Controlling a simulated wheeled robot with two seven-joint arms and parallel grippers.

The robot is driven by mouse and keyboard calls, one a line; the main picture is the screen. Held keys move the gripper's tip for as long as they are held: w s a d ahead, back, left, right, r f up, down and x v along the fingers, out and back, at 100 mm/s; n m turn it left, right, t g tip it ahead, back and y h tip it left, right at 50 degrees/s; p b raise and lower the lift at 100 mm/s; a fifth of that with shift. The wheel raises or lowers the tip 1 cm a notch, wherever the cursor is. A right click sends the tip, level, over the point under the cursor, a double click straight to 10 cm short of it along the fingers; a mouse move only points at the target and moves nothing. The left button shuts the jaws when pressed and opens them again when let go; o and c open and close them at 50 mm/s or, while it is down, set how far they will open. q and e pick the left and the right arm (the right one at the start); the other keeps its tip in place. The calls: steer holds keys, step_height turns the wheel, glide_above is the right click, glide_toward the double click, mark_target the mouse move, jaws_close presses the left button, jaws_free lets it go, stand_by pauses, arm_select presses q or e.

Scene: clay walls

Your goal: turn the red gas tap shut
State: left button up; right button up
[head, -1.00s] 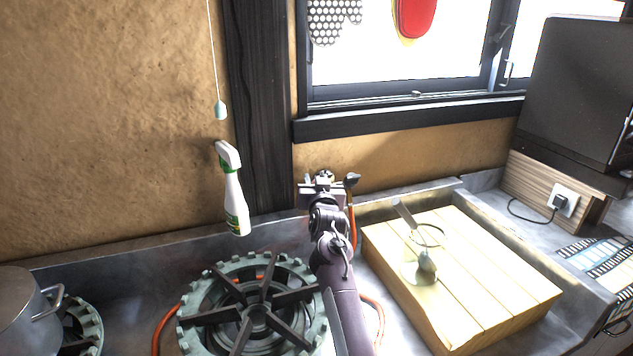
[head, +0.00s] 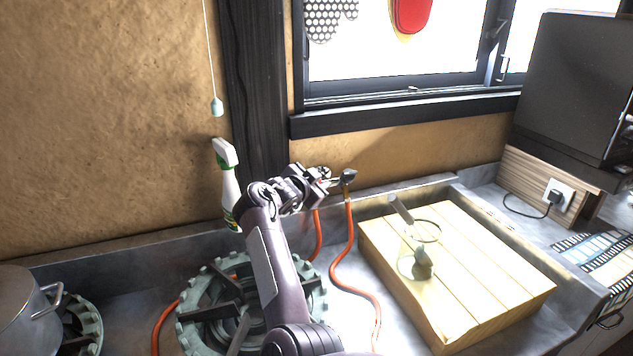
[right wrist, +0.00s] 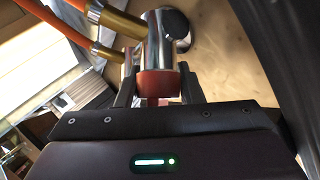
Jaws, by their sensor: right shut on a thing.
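The gas tap has a shiny metal body (right wrist: 160,42) and a red handle (right wrist: 158,84) in the right wrist view. My right gripper (right wrist: 157,92) is shut on the red handle, with one dark finger on each side of it. In the head view, my right gripper (head: 322,178) is at the tap by the wall, below the window. There the gripper hides most of the tap, and a dark round knob (head: 348,177) shows just to its right. The handle's exact angle is hard to tell. My left gripper is not in view.
Orange hoses (head: 349,240) run down from the tap. A gas burner (head: 205,310) lies under my right arm. A spray bottle (head: 229,185) is left of the gripper. A glass jar (head: 418,255) stands on a wooden board (head: 490,270) at right. A pot (head: 25,310) is far left.

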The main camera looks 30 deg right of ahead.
steer(key=shift+s+f+m+g+y+b, duration=0.2)
steer(key=shift+m+g+b, duration=0.45)
steer(key=shift+m+g, duration=0.45)
steer(key=shift+s+f+m+g+y+b, duration=0.1)
steer(key=shift+m+g+y+b, duration=0.2)
steer(key=shift+m+g+b, duration=0.55)
steer(key=shift+m, duration=0.55)
steer(key=o, duration=1)
steer(key=shift+c, duration=0.2)
steer(key=shift+r, duration=0.1)
steer(key=v, duration=0.7)
steer(key=shift+a+r+b, duration=0.2)
steer(key=shift+a+b, duration=0.1)
steer(key=shift+b, duration=0.15)
